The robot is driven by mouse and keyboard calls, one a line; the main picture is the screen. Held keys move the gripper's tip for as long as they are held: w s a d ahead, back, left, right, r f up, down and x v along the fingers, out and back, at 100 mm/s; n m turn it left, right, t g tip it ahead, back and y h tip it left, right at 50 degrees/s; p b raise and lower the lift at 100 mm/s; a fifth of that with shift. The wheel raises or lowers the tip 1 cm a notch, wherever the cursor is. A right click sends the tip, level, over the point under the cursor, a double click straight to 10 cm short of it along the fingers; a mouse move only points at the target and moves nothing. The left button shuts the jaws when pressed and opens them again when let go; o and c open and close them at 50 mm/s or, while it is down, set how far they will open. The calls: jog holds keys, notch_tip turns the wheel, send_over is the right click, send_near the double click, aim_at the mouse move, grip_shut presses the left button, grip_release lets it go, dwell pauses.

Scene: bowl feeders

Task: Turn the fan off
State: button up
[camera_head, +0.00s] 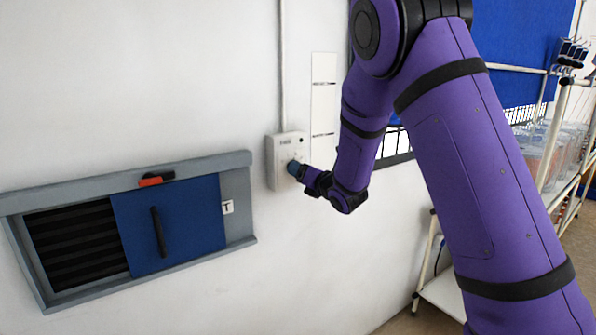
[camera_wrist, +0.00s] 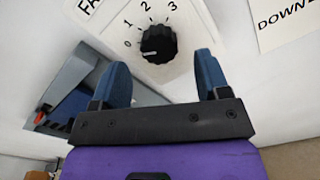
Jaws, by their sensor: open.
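The fan control (camera_head: 287,158) is a pale box fixed to the wall, partly covered by my gripper in the head view. In the wrist view its black round knob (camera_wrist: 159,43) shows with the marks 0, 1, 2 and 3 around its upper left side. A pale mark sits on the knob's left, lower part; I cannot tell for sure which number it points at. My gripper (camera_wrist: 162,62) is open, with one blue finger on each side below the knob. The fingers look apart from the knob and empty. In the head view my gripper (camera_head: 295,168) is close against the box.
A grey wall frame (camera_head: 127,183) with a blue sliding panel (camera_head: 168,225) and an orange-and-black latch (camera_head: 156,178) is left of the box. A "DOWN" label (camera_wrist: 288,22) is to the right in the wrist view. A cart with clear containers (camera_head: 555,150) stands at right.

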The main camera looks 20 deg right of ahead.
jog(key=v, duration=0.7)
dwell(0.3)
jog(key=s+d+r+m+g+h, duration=0.2)
jog(key=s+d+r+m+h, duration=0.15)
jog(key=s+m, duration=0.4)
jog(key=s+d+r+m+g+h, duration=0.25)
jog(key=s+r+m, duration=0.2)
jog(key=m, duration=0.55)
jog(key=s+a+r+m+g, duration=0.1)
jog(key=s+m+g, duration=0.6)
jog(key=s+m, duration=0.9)
jog(key=s+a, duration=0.1)
jog(key=s, duration=0.9)
jog(key=shift+s+a+r, duration=0.25)
jog(key=shift+s+r, duration=0.1)
jog(key=shift+r, duration=0.05)
jog(key=shift+g, duration=0.25)
